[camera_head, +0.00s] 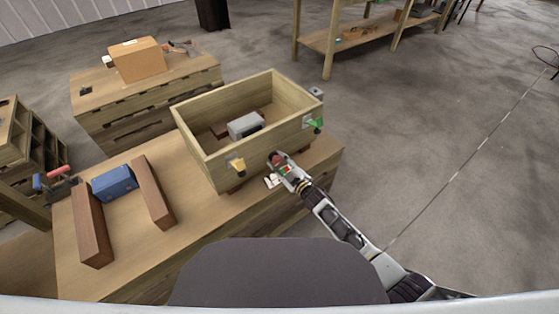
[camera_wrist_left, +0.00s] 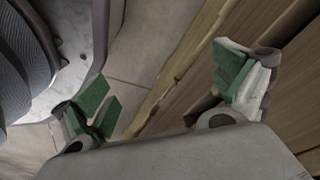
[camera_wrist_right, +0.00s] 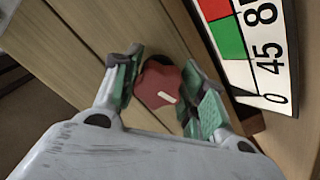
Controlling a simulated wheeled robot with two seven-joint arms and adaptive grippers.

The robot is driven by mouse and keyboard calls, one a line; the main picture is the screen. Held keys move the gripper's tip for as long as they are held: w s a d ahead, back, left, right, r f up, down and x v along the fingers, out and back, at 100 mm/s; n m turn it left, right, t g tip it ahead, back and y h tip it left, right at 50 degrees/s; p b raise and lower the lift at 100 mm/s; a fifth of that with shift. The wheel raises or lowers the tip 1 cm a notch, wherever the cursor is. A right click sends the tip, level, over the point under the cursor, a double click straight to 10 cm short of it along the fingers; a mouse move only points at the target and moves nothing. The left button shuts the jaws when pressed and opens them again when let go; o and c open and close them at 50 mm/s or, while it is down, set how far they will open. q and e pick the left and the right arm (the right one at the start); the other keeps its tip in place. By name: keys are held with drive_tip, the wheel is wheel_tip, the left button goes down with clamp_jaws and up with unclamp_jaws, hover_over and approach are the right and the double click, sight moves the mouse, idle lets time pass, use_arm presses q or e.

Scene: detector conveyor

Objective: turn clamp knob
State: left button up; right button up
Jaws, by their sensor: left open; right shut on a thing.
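A red, lobed knob (camera_wrist_right: 158,88) sits on the side of the wooden box, between the green-padded fingers of my right gripper (camera_wrist_right: 162,92). The fingers are shut on it. In the head view my right gripper (camera_head: 279,165) is at the box's near right side, and the red knob (camera_head: 274,157) shows partly beside it. A dial plate (camera_wrist_right: 255,45) with red and green patches and black numbers stands right of the knob in the right wrist view. My left gripper (camera_wrist_left: 168,92) is open and empty, beside wooden boards; it is out of the head view.
The open wooden box (camera_head: 197,151) holds a grey block (camera_head: 245,125). A yellow fitting (camera_head: 237,165) and a green one (camera_head: 315,124) are on its outside. A blue block (camera_head: 114,183) lies between two brown bars (camera_head: 90,225) on the bench, left. Bare bench top lies in front.

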use_arm(q)
drive_tip(key=shift+s+a+f+p, duration=0.3)
drive_tip(key=shift+s+a+f, duration=0.25)
drive_tip(key=shift+f, duration=0.2)
use_arm(e)
drive_tip(key=shift+m, duration=1.1)
use_arm(q)
drive_tip(key=shift+d, duration=0.1)
use_arm(e)
drive_tip(key=o, duration=1)
drive_tip(key=shift+o, duration=0.2)
drive_tip(key=shift+s, duration=0.15)
drive_tip(key=v, duration=1.1)
drive_tip(key=shift+s+d, duration=0.25)
drive_tip(key=shift+s, duration=0.05)
